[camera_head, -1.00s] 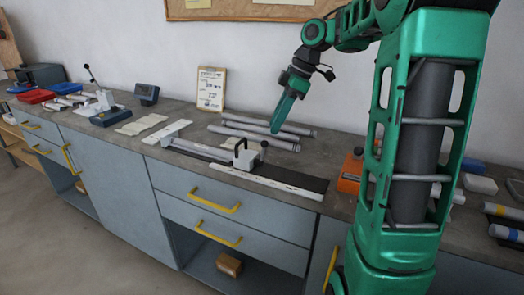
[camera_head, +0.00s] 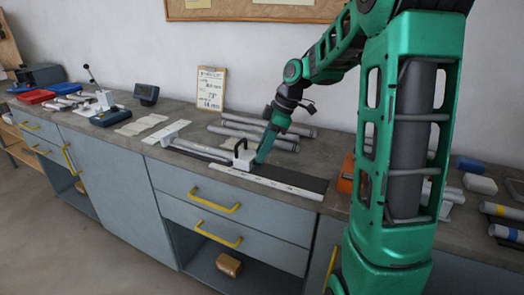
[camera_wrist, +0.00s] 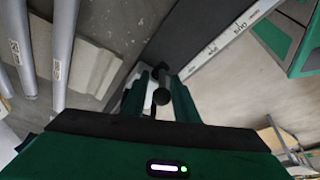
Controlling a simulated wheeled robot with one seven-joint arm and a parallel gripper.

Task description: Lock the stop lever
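The stop (camera_head: 241,162) is a white block with a black handle on the jig's rail at the middle of the bench. Its lever, a dark rod with a round black knob, shows in the wrist view (camera_wrist: 161,97) and is hidden behind my gripper in the head view. My gripper (camera_head: 259,161) points down at the right side of the stop. In the wrist view my gripper (camera_wrist: 160,92) has its two green fingers apart, one on each side of the knob, with gaps visible. Whether a finger touches the lever I cannot tell.
A white scale strip (camera_head: 265,182) runs along the bench's front edge. Several grey tubes (camera_head: 262,128) lie behind the stop. An instruction card (camera_head: 211,88) stands against the wall. An orange device (camera_head: 346,174) sits to the right, partly behind my arm.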

